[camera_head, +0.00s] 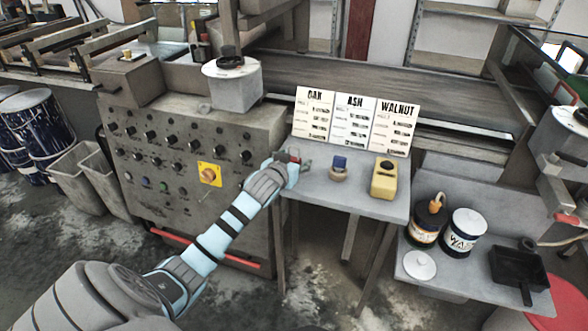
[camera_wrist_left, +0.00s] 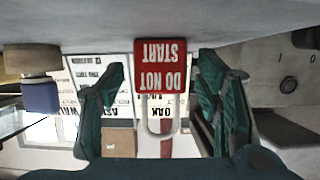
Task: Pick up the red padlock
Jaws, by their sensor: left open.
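The red padlock (camera_wrist_left: 161,62) has white lettering reading DO NOT START, inverted in the left wrist view, and a pale shackle. It is between the two green fingers of my left gripper (camera_wrist_left: 162,85), with a visible gap on each side. The fingers are open. In the head view my left gripper (camera_head: 292,162) is at the left end of the small grey table (camera_head: 322,190) and covers most of the padlock; only a small red patch shows. My right gripper is not in view.
Cards marked OAK, ASH and WALNUT (camera_head: 354,121) stand behind. A control panel (camera_head: 160,150) is at the left. Cans (camera_head: 463,232) stand on a lower shelf.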

